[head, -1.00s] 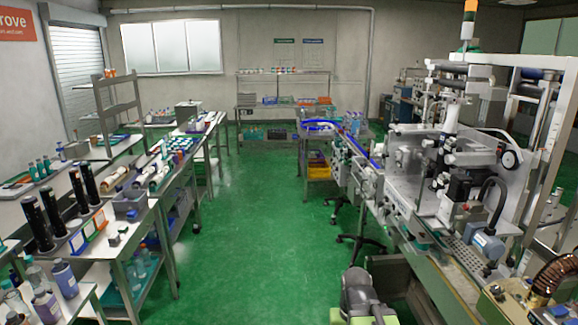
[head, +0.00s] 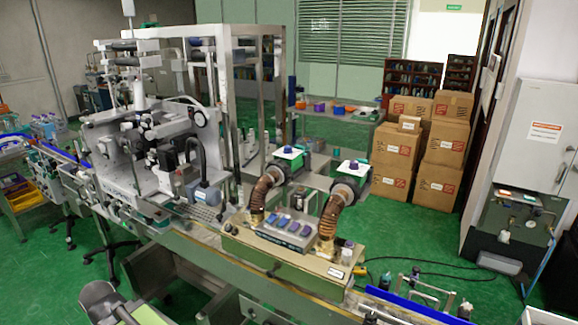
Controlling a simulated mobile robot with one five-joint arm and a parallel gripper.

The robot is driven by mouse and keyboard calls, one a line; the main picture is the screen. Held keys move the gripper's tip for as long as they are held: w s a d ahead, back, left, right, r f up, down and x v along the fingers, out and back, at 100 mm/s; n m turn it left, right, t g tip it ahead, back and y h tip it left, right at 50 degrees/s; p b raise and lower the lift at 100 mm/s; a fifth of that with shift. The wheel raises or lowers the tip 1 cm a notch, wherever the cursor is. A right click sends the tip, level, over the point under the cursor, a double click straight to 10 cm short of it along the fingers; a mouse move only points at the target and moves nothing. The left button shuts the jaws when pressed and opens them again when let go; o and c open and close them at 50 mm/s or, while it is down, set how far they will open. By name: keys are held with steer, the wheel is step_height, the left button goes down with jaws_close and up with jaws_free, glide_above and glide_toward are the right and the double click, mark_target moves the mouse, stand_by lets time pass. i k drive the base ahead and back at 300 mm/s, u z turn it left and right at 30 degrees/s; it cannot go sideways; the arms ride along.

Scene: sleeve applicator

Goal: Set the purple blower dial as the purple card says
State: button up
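Two blowers with coiled brown hoses stand on the machine's bench. The left blower (head: 291,165) has a white plate with a small blue-looking dial (head: 288,150) on top. The right blower (head: 350,177) has a similar plate with a bluish-purple dial (head: 353,164). Both dials are too small for me to read their settings, and their exact hues are hard to tell apart. I make out no purple card in this view. My gripper's fingers do not show.
A control box (head: 284,232) with several blue and purple parts sits between the hoses. The large labelling machine (head: 150,150) stands left. Cartons (head: 440,150) are stacked behind. Green floor (head: 440,255) is open at right, with a cable and a small metal frame.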

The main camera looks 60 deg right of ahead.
mark_target(353, 164)
steer(key=z, duration=0.2)
steer(key=k, duration=0.5)
steer(key=u, duration=1.3)
steer(key=i, duration=0.6)
steer(key=z, duration=3.5)
